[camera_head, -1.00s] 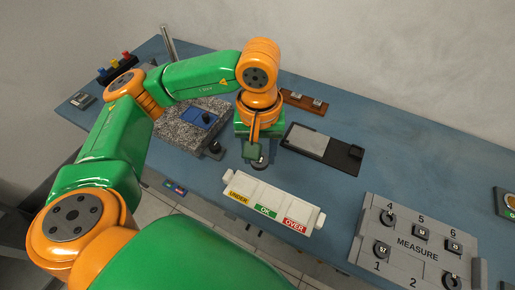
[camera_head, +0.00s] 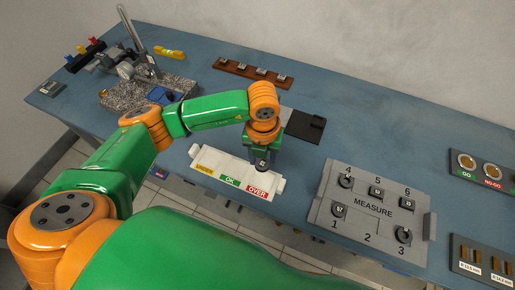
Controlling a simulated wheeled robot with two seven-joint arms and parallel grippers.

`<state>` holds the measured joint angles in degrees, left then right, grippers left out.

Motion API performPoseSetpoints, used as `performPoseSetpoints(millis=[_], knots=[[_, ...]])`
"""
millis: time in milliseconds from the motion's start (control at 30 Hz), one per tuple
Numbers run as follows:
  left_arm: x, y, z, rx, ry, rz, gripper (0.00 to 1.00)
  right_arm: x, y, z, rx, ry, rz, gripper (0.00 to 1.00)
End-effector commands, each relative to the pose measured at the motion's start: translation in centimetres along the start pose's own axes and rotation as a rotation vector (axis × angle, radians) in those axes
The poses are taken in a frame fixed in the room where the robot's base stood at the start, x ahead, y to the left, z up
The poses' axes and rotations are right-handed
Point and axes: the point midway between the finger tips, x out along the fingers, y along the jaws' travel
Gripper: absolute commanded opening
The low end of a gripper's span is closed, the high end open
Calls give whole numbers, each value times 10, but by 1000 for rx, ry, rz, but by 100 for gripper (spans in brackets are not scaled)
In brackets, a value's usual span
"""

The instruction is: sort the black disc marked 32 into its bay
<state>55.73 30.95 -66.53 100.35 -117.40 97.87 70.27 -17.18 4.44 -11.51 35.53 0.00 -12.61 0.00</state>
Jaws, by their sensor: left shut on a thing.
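The white sorting tray (camera_head: 212,163) has three labelled bays: yellow UNDER (camera_head: 204,168), green OK (camera_head: 230,181) and red OVER (camera_head: 257,193). My left gripper (camera_head: 261,158) points down at the tray's right part, behind the OVER label. It is shut on a small black disc (camera_head: 261,164), whose mark is too small to read. I cannot tell whether the disc touches the tray. The grey MEASURE board (camera_head: 370,222) stands to the right with several dark pieces on its numbered places; place 2 looks bare. My right gripper is out of view.
A granite block with a gauge stand (camera_head: 142,48) is at the back left. A wooden rack (camera_head: 238,69) and a dark plate (camera_head: 303,126) lie behind my gripper. GO/NO-GO rings (camera_head: 467,161) are at the far right. Blue table between tray and board is clear.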

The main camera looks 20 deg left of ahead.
Motion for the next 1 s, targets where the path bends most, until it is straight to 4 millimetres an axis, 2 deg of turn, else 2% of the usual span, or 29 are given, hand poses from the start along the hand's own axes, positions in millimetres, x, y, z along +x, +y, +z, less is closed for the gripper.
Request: performPoseSetpoints(millis=[33, 133, 200, 300, 700, 1000], knots=[[7, -2, -1, -132, 3, 3, 0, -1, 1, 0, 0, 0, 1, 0], [17, -4, -2, -379, -2, 10, 0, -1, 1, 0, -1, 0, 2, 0], [22, -5, -2, -496, -5, 13, 0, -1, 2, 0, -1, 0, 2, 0], [26, -6, -2, -582, -8, 14, 0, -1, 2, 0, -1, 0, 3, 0], [28, -5, -2, -594, -9, 14, 0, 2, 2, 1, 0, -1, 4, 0], [54, -5, -2, -593, -9, 14, 0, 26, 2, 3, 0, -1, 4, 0]])
